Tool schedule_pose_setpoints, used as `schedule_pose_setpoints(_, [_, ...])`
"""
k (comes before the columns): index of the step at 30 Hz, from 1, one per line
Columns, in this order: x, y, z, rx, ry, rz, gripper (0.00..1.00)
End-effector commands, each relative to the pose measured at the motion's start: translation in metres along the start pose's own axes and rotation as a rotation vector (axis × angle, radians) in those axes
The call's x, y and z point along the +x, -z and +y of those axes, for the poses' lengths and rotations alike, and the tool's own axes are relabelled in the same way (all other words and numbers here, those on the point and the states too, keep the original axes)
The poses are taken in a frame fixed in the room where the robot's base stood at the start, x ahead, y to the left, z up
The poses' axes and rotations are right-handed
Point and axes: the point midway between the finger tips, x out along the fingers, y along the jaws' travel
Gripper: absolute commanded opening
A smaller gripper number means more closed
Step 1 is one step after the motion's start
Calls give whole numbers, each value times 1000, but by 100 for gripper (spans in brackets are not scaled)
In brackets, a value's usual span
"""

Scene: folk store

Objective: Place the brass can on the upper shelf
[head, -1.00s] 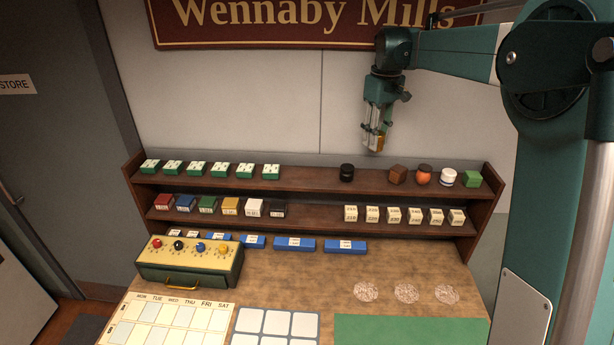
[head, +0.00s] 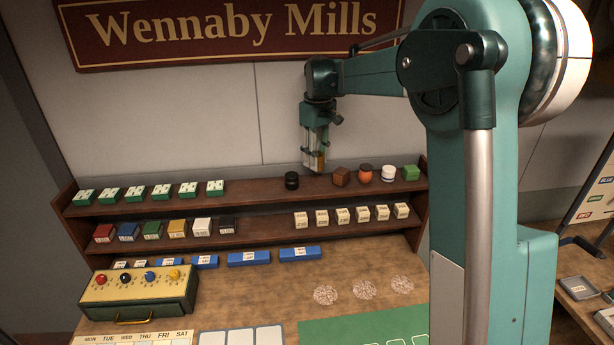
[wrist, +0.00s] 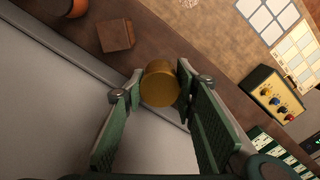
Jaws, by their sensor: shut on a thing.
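My gripper (head: 314,163) is shut on the brass can (wrist: 160,86), a gold-coloured cylinder held between its fingertips in the wrist view. In the head view the brass can (head: 320,162) is small and partly covered by the fingers. It hangs just above the dark wooden upper shelf (head: 255,190), between a black jar (head: 292,181) and a brown cube (head: 341,177). I cannot tell whether it touches the shelf. The brown cube (wrist: 115,36) also shows in the wrist view, apart from the fingers.
An orange round object (head: 365,174), a white-and-dark jar (head: 388,173) and a green block (head: 411,173) stand right of the cube. Several green-and-white boxes (head: 160,191) line the left end. The upper shelf is bare between those boxes and the black jar.

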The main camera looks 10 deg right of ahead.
Motion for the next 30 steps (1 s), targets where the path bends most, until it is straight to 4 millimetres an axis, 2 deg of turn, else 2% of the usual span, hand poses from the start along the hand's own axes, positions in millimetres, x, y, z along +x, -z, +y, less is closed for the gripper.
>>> schedule_pose_setpoints(6, [22,0,0,0,0,0,14])
schedule_pose_setpoints(20, [28,0,0,0,0,0,14])
schedule_pose_setpoints(30, [62,0,0,0,0,0,14])
